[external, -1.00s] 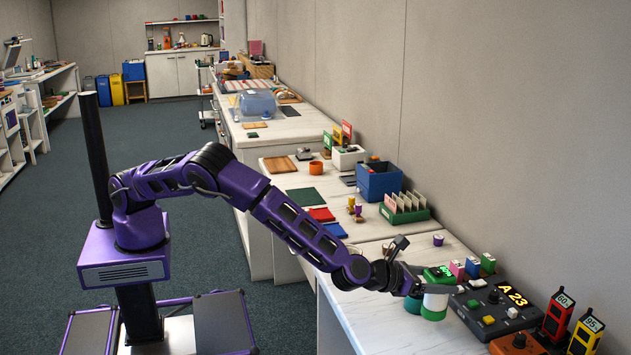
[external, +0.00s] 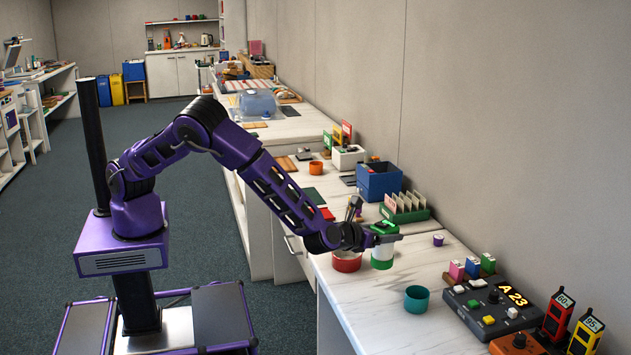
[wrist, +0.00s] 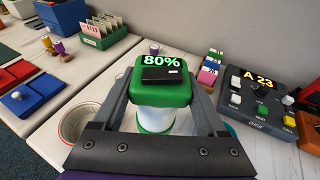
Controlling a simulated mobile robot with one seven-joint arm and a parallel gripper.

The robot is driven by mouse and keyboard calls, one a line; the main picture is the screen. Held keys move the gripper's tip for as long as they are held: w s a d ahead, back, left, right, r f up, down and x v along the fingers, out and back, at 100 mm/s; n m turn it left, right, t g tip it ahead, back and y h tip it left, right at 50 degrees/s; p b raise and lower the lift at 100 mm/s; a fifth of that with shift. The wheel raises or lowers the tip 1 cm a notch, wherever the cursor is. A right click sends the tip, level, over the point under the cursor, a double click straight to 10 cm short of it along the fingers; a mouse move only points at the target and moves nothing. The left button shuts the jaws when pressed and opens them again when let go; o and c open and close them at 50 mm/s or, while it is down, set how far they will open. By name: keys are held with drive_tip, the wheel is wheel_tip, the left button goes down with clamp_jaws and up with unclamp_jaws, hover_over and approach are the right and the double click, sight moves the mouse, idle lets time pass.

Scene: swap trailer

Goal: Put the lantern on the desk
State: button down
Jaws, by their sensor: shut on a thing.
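The lantern, green and white with a lit "80%" on its green top, shows in the external view (external: 382,257) and in the wrist view (wrist: 158,97). My gripper (external: 378,236) is shut on it; in the wrist view the two fingers (wrist: 160,98) hold its green head from both sides. The lantern looks upright. It is over the white marbled worktop (external: 385,320), right beside a red bowl (external: 346,263); I cannot tell how far its base is above the surface. Which surface is the desk is not marked.
A teal cup (external: 416,299) stands on the worktop, right of the lantern. A grey control box (external: 492,304) showing "A 23" and small colored boxes (external: 472,266) stand farther right. A blue bin (external: 379,181) and green card tray (external: 405,207) are behind. The worktop's front middle is clear.

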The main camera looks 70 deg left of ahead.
drive_tip(key=s+a+r+n+g+y+p, duration=0.1)
drive_tip(key=s+a+n+g+y, duration=0.1)
drive_tip(key=s+a, duration=0.5)
drive_tip(key=s+a+r+n+g+y+p, duration=0.1)
drive_tip(key=s+a, duration=0.7)
drive_tip(key=a, duration=0.8)
drive_tip(key=n+g+y+p, duration=0.1)
drive_tip(key=n+y, duration=0.1)
drive_tip(key=n, duration=0.1)
drive_tip(key=shift+s+g+y, duration=0.3)
drive_tip(key=shift+g+y, duration=0.1)
